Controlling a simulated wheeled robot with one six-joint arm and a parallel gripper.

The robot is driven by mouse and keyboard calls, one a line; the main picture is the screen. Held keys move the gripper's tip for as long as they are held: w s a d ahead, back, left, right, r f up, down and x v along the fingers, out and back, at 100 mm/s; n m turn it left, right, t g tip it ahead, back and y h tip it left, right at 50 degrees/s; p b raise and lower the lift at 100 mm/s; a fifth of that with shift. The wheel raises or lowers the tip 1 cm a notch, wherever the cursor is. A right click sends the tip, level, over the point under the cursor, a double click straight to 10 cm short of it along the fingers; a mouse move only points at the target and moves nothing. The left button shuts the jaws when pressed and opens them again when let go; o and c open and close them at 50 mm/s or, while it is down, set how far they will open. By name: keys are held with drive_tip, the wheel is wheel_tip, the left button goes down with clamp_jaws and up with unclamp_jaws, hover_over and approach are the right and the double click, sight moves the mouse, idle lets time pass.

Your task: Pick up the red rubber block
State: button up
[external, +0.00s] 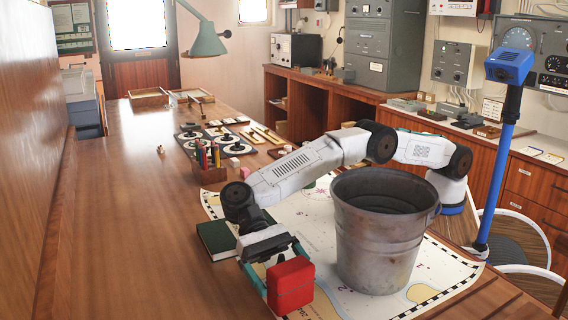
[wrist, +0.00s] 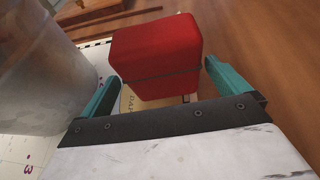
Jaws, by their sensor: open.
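The red rubber block (external: 291,286) is at the front of the table, by the left edge of the chart, in the external view. In the wrist view the red block (wrist: 156,52) shows a thin dark line across its side. My gripper (external: 278,272) is low beside it, with its teal fingers apart. In the wrist view my gripper (wrist: 161,78) has one finger at the block's left and one at its right. The block lies between and just beyond the fingertips. I cannot tell whether either finger touches it. The block's underside is hidden.
A grey metal bucket (external: 381,250) stands on the chart (external: 447,270), right of the block; the bucket (wrist: 38,75) is close to the left finger. A green book (external: 216,240) and a pen holder (external: 209,172) are behind my gripper. The table's left side (external: 120,250) is clear.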

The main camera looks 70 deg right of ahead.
sight(291, 286)
drive_tip(key=x, duration=0.4)
drive_tip(key=shift+w, duration=0.15)
drive_tip(key=c, duration=1.2)
drive_tip(key=shift+c, duration=0.2)
drive_tip(key=shift+r, duration=0.1)
